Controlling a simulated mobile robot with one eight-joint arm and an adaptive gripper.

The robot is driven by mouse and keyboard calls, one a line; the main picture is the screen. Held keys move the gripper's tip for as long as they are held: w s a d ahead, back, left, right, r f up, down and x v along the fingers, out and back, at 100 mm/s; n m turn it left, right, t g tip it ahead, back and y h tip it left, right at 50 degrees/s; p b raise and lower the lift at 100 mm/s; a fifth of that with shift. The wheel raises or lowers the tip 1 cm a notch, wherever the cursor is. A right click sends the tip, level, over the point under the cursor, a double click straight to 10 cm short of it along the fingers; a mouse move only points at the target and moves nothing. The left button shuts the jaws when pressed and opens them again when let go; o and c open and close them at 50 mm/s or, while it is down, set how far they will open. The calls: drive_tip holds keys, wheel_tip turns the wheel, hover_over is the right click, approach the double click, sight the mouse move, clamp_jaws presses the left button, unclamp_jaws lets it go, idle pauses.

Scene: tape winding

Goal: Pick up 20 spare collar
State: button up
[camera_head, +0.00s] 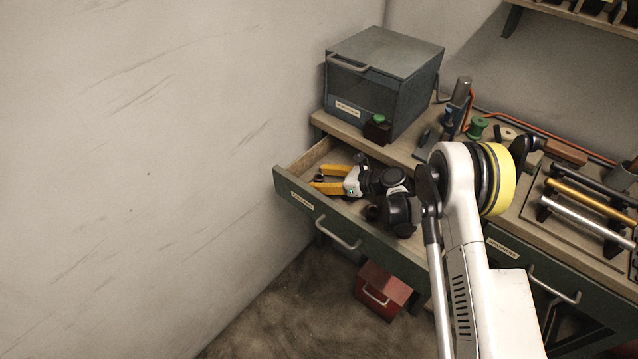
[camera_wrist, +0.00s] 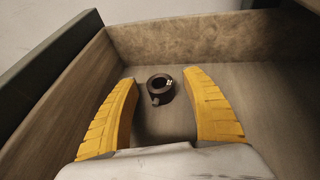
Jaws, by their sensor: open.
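The spare collar (camera_wrist: 154,97) is a small dark ring with a stub on its side and a small pale mark. It lies on the drawer floor. In the head view my gripper (camera_head: 319,179) is inside the open drawer (camera_head: 321,213), fingers apart. A small dark shape, apparently the collar (camera_head: 319,177), shows near the fingertips, partly hidden. The fingers do not appear to touch it.
Drawer walls (camera_wrist: 190,42) stand close beyond and left of my gripper. Another dark round piece (camera_head: 371,212) lies in the drawer, partly behind my arm. A grey cabinet (camera_head: 385,75) and a green-topped dark block (camera_head: 377,128) stand on the bench. A red box (camera_head: 382,290) is below.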

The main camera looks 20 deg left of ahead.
drive_tip(key=shift+a, duration=0.1)
clamp_jaws()
drive_tip(key=shift+r, duration=0.15)
